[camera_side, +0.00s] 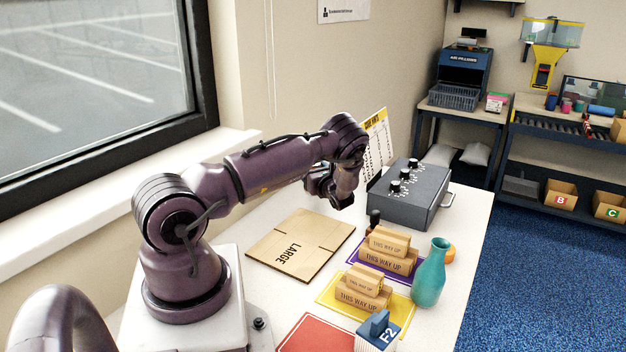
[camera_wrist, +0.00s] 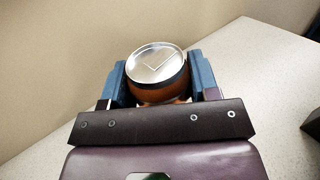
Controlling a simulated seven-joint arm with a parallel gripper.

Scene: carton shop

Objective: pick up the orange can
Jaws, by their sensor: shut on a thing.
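The orange can (camera_wrist: 160,92), with a silver lid, is between the two blue fingers of my gripper (camera_wrist: 157,66) in the wrist view. The fingers are shut on its sides, and its lid faces up toward the camera. In the side view my gripper (camera_side: 335,192) hangs at the end of the arm, near the back of the white table by the wall. The can cannot be made out clearly there. Its underside is hidden in the wrist view, so I cannot tell whether it touches the table.
A grey box with knobs (camera_side: 409,194) stands right of my gripper. A flat carton marked LARGE (camera_side: 300,247) lies in front. The wall is close behind.

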